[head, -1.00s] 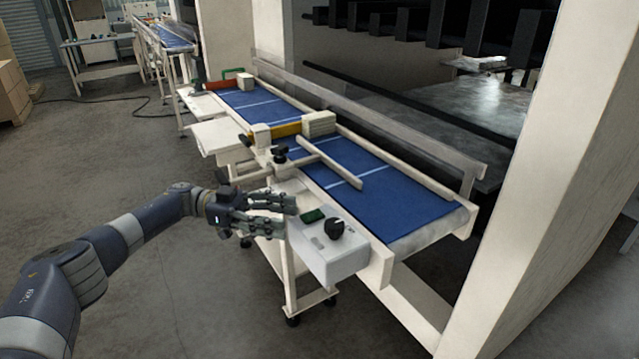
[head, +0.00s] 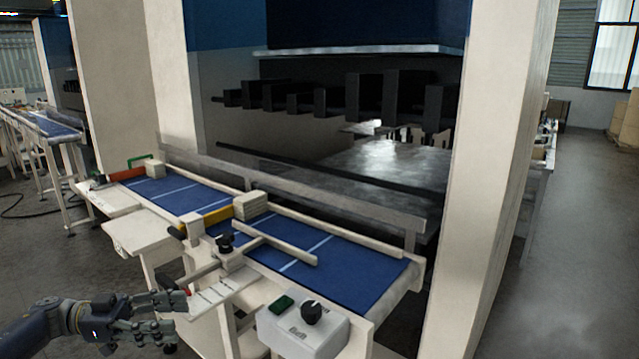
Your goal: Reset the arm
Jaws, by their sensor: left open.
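My left arm comes in from the lower left of the head view. Its gripper (head: 172,313) is open and empty, with the fingers pointing right. It is in front of the near side of the conveyor, left of the control box (head: 302,330), which has a black knob (head: 312,312) and a green button (head: 282,303). I see a gap between the gripper and the box. My right gripper is out of view.
A conveyor with a blue belt (head: 340,262) and pale guide rails runs in front of a large press (head: 400,165). A white press column (head: 490,200) stands at right. Open floor (head: 575,250) lies beyond it, and more floor shows at left.

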